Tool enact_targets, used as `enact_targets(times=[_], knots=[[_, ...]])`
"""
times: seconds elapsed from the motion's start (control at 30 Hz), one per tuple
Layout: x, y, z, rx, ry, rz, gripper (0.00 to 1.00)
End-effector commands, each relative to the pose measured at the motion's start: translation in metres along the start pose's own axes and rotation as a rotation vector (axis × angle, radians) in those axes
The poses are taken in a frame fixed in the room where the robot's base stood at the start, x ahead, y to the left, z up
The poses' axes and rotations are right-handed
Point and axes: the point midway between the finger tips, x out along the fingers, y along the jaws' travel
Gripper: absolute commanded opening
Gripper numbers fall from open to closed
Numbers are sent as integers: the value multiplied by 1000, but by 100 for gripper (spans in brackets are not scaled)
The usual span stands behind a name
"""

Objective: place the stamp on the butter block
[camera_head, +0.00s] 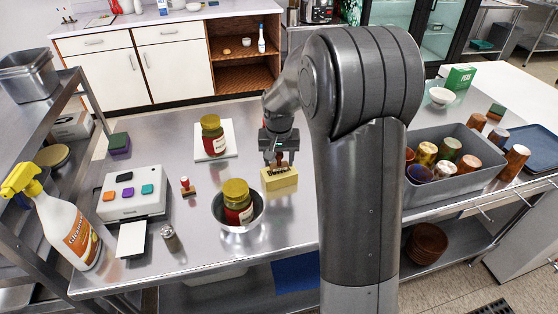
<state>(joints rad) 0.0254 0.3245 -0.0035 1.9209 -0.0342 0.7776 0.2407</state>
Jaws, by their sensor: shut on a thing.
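The butter block (283,182) is a pale yellow block with dark marks, right of the metal bowl. I cannot tell whether the block touches the table.
A metal bowl (256,216) holding a yellow-lidded jar stands close left of the block. Another jar (213,136) stands on a white board behind. A shaker (170,239), white device (133,205) and spray bottle (68,228) are left. A grey bin (446,190) of cans is right.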

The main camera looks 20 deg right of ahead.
Motion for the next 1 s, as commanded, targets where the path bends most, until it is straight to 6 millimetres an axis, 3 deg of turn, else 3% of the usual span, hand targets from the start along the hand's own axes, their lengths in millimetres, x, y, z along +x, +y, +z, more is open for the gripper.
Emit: enact_targets(times=[0.4, 0.43, 0.67, 1.0], knots=[[10, 0, 1, 0, 0, 0, 32], [10, 0, 1, 0, 1, 0, 55], [10, 0, 1, 0, 1, 0, 74], [4, 0, 0, 1, 2, 0, 76]])
